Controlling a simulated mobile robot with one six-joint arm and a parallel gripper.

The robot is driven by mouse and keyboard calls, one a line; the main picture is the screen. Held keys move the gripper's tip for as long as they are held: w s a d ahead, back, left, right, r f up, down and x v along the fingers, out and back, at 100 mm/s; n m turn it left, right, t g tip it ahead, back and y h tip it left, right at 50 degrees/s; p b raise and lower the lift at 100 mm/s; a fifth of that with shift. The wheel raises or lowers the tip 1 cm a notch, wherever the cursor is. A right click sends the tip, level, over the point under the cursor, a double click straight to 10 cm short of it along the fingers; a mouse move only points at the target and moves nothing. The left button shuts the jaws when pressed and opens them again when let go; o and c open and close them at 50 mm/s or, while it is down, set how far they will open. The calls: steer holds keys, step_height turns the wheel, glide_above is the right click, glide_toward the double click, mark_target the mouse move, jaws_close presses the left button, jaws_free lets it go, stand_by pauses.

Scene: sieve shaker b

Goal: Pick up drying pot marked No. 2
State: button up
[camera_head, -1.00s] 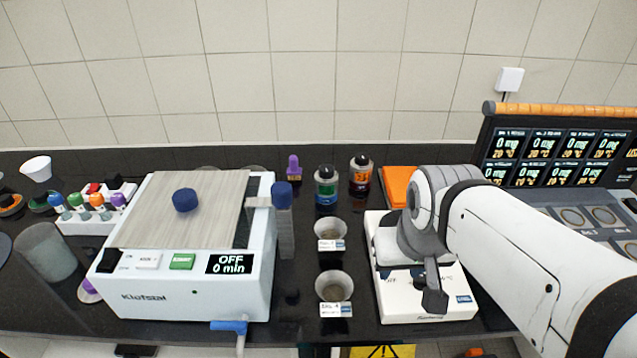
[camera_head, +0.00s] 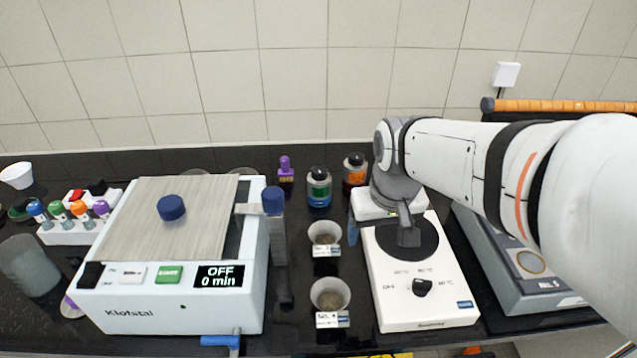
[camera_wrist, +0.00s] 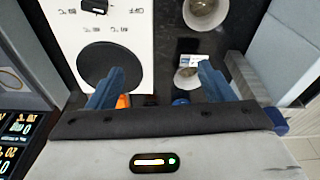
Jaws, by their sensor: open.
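Two small pots with white labels stand on the dark bench in the head view. One is the farther pot (camera_head: 325,233) and the other is the nearer pot (camera_head: 330,294). Their label numbers are too small to read surely, so I cannot tell whether either is No. 2. In the wrist view one pot (camera_wrist: 204,12) is at the top edge, and another pot (camera_wrist: 187,78) sits lower, partly hidden by the right finger. My gripper (camera_wrist: 160,82) is open and empty. It hangs above the hot plate's back end, to the right of the pots.
A white hot plate (camera_head: 425,304) stands right of the pots. The sieve shaker (camera_head: 180,310), reading OFF, is on their left. A blue-labelled bottle (camera_head: 319,190) and an orange one (camera_head: 354,172) stand behind. A grey device (camera_head: 530,285) is far right, partly behind my arm.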

steer(key=shift+o, duration=1.3)
steer(key=w+a+f+n+g, duration=0.1)
steer(key=w+a+f, duration=0.2)
steer(key=w, duration=0.4)
steer(key=shift+w+a+f+b, duration=0.25)
steer(key=shift+w+f+b, duration=0.1)
steer(key=shift+f+b, duration=0.1)
steer(key=n+g, duration=0.1)
steer(key=n, duration=0.1)
glide_toward(326, 235)
steer(key=s, duration=0.3)
step_height(326, 235, down, 7)
steer(key=shift+w+a, duration=0.2)
steer(key=shift+c, duration=0.2)
steer(key=c, duration=0.9)
